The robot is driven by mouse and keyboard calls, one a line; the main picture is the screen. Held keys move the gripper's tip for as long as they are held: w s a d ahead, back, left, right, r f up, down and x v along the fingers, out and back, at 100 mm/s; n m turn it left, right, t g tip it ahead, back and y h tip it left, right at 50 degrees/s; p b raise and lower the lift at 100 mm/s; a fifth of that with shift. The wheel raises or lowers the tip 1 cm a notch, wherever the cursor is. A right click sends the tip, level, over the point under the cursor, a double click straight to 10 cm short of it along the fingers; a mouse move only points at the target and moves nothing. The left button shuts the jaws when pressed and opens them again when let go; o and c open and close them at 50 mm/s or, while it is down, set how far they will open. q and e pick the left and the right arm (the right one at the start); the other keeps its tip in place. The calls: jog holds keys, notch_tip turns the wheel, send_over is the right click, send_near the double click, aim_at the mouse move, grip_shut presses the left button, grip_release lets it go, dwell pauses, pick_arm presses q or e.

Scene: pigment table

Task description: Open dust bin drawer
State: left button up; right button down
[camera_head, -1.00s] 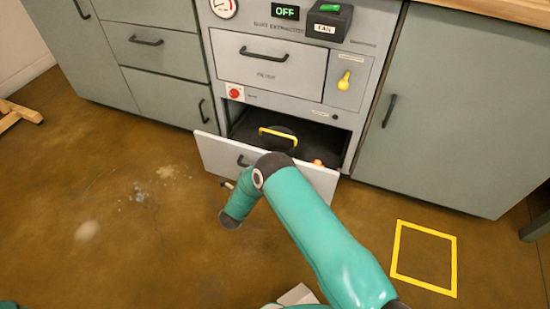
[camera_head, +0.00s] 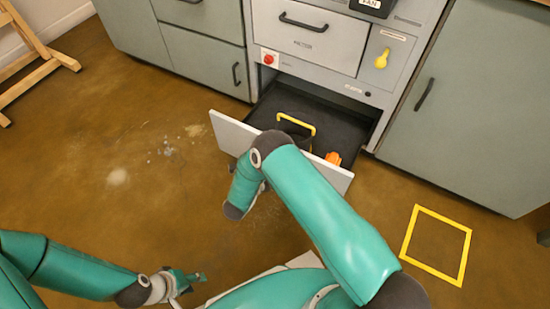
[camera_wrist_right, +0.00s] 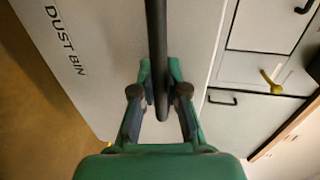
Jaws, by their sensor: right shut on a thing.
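The dust bin drawer (camera_head: 229,132) is pulled out of the bottom of the grey cabinet, and its dark inside shows. It holds a dark bin with a yellow handle (camera_head: 297,120) and an orange item (camera_head: 333,158). In the right wrist view the drawer front (camera_wrist_right: 95,75) reads "DUST BIN". There my right gripper (camera_wrist_right: 160,90) is shut on the dark bar handle (camera_wrist_right: 157,35). In the head view my right arm hides that grip. My left gripper (camera_head: 190,282) hangs low at the front left, away from the drawer; its finger opening is too small to judge.
A filter drawer (camera_head: 300,40) with a red knob (camera_head: 269,59) below it is above the opening. A yellow knob (camera_head: 382,60) is to the right. Yellow tape (camera_head: 437,245) marks a square on the floor. A wooden stand (camera_head: 35,55) is far left.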

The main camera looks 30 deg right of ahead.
jog(key=c, duration=1.2)
grip_release()
jog(key=shift+w+a+f, duration=0.1)
jog(key=shift+w+f, duration=0.05)
jog(key=v, duration=1.2)
jog(key=shift+f, duration=0.1)
